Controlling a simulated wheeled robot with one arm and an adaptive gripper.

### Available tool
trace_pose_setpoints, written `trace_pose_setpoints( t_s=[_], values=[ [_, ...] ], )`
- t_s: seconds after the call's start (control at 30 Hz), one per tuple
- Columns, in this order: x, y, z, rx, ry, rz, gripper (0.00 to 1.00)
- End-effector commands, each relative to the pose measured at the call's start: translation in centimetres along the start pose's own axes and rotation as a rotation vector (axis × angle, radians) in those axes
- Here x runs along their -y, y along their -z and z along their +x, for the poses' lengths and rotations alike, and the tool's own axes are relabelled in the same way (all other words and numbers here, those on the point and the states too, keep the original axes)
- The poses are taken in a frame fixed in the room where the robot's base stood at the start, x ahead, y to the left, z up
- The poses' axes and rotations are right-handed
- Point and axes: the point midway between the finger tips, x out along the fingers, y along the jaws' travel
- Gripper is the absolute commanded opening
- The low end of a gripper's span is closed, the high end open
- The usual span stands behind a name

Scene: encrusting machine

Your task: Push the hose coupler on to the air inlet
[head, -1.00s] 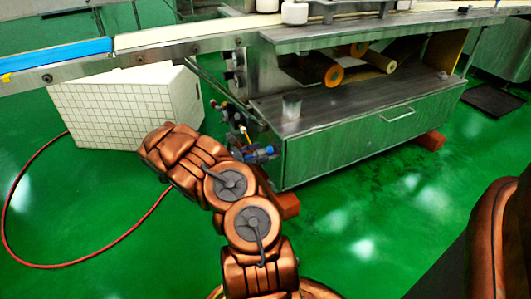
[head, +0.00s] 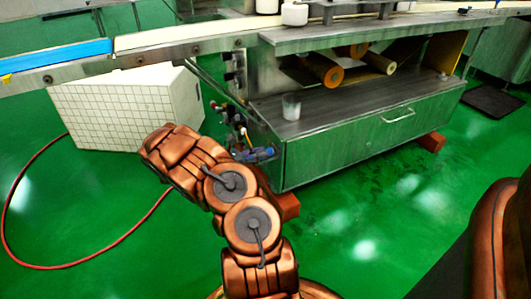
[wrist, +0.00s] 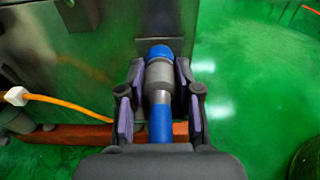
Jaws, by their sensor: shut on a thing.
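In the wrist view, the hose coupler (wrist: 159,78) has a grey body with a blue collar at its far end and a blue part at its near end. My gripper (wrist: 160,70) is shut around it, one finger on each side. The coupler points away from the camera, towards the lower edge of the metal machine. I cannot make out the air inlet beyond it. In the head view, my arm hides the gripper, and small fittings with a blue part (head: 262,154) show at the machine's left corner.
The machine cabinet (head: 350,144) stands on orange-red blocks (head: 287,207). A white tiled box (head: 125,108) is to its left. A red hose (head: 20,170) curves over the green floor. An orange hose with a white fitting (wrist: 15,96) is left of my gripper.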

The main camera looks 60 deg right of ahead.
Motion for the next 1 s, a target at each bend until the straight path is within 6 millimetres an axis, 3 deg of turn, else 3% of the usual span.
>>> trace_pose_setpoints(
  t_s=[0.27, 1.0],
  values=[
    [0.0, -0.2, 0.0, 0.0, 0.0, 0.0, 0.0],
    [0.0, -3.1, -0.3, 0.0, 0.0, 0.001, 0.0]
  ],
)
